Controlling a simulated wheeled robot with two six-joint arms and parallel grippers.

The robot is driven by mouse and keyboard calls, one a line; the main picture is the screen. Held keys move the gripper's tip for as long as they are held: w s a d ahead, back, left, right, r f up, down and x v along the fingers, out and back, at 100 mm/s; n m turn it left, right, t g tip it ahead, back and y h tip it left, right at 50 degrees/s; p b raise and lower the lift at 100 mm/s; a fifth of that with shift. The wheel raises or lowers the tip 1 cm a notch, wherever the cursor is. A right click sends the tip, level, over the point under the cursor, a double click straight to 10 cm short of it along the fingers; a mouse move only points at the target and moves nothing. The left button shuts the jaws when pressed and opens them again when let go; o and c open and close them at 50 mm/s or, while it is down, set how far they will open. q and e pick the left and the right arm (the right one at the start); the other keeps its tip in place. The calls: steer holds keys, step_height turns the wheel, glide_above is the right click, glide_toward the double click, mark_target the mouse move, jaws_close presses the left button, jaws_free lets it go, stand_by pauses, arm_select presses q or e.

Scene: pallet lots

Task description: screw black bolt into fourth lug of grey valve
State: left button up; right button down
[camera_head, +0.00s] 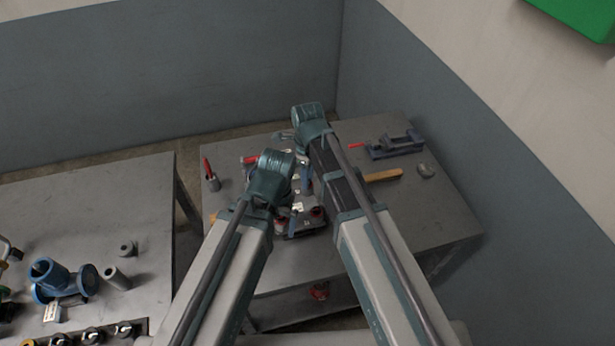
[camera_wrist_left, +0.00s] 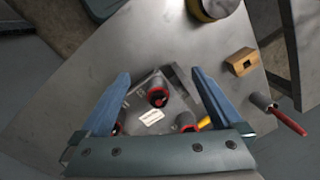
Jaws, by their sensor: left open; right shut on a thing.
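My left gripper (camera_head: 291,208) is low over the middle workbench, its jaws partly hidden by its own wrist. In the left wrist view its two blue fingers (camera_wrist_left: 160,73) stand wide apart with nothing gripped between them. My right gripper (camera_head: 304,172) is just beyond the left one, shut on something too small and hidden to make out. I cannot pick out the black bolt, the grey valve or its fourth lug in either view.
A vise (camera_head: 395,144) stands at the bench's back right, near a wooden handle (camera_head: 382,175). A red-handled tool stands in a cup (camera_head: 212,182) at the left. The left table holds a blue valve (camera_head: 50,280) and grey cylinders. The bench's right front is clear.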

steer(key=m, duration=0.8)
steer(key=c, duration=0.8)
jaws_free()
